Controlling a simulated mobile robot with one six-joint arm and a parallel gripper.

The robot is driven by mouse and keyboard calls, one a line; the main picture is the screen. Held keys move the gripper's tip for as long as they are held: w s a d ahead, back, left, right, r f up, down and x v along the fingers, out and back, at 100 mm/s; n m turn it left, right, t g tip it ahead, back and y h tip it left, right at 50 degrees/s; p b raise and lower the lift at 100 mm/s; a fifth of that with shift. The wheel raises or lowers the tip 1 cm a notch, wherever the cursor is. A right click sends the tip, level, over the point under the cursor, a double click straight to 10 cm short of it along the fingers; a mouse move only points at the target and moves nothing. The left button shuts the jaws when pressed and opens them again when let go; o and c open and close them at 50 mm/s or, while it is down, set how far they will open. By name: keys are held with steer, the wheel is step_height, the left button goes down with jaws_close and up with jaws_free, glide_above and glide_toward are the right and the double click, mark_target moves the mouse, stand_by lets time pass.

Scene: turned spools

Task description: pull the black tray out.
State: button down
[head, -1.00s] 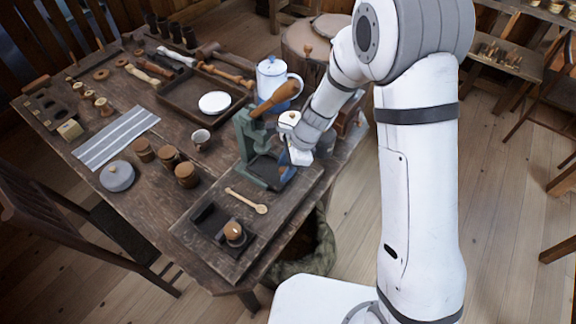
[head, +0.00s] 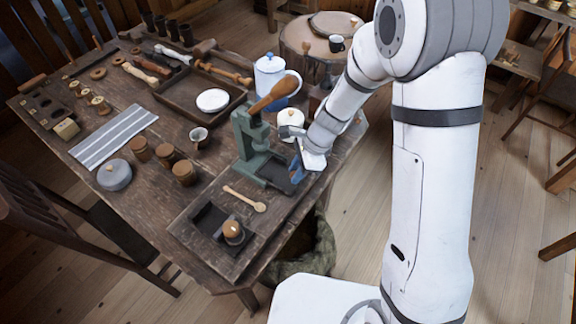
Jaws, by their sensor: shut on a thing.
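The black tray (head: 276,173) is a low, dark, flat piece in the base of the green press (head: 248,143), on the near right part of the wooden table. Its right part shows beside the press. My gripper (head: 297,168) comes down from the right with blue fingers at the right edge of the tray. It is shut on that edge. The fingertips are small and partly hidden by my wrist. The press has a wooden lever (head: 273,95) tilted up to the right.
The table's right edge is near; open floor lies beyond.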

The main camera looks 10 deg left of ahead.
steer(key=d, duration=0.1)
steer(key=s+d, duration=0.1)
steer(key=d, duration=0.2)
steer(key=shift+s+d, duration=0.1)
steer(key=shift+s, duration=0.3)
steer(key=c, duration=1.2)
jaws_free()
steer(key=v, duration=0.7)
steer(key=shift+r, duration=0.35)
steer(key=shift+d, duration=0.1)
